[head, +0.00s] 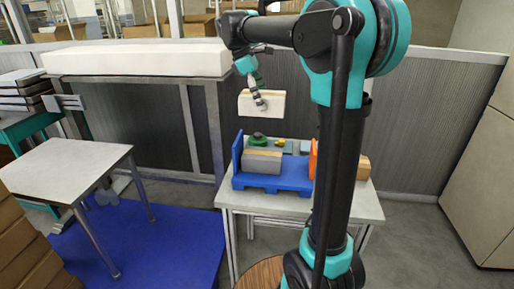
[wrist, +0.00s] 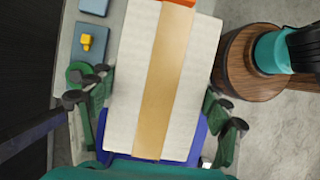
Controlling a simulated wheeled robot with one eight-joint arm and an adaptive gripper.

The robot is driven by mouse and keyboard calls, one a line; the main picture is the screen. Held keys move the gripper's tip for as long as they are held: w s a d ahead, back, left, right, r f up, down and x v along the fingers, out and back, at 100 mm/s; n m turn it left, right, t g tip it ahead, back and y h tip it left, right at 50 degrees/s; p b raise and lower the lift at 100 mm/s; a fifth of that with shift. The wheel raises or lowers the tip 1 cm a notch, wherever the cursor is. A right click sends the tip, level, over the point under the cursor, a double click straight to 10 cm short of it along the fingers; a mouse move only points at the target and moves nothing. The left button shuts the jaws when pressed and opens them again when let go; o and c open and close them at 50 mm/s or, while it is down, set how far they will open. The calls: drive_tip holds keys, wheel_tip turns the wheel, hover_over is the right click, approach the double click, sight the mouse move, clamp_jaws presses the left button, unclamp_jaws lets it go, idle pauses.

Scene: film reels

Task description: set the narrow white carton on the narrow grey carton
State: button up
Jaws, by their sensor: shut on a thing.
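The narrow white carton (head: 274,106), with a tan strip along it, is held in the air by my gripper (head: 260,100). In the wrist view the white carton (wrist: 195,85) fills the middle, between the two fingers of my gripper (wrist: 158,115). The narrow grey carton (head: 258,163) has a tan strip on top and sits at the front left of the blue tray (head: 275,184) on a table. In the head view the white carton hangs above and behind the grey carton, clearly apart from it. The grey carton cannot be made out in the wrist view.
A green round thing (head: 257,138) and a small yellow piece (head: 280,142) lie behind the grey carton. An orange upright piece (head: 312,158) stands at the tray's right, with a tan box (head: 363,167) beyond. A pale table (head: 70,164) stands at left.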

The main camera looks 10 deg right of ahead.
sight(249, 113)
wheel_tip(249, 113, down, 17)
drive_tip(key=shift+r, duration=0.1)
idle(0.4)
drive_tip(key=shift+f, duration=0.2)
drive_tip(key=o, duration=1.5)
drive_tip(key=v, duration=1.2)
drive_tip(key=shift+r, duration=0.2)
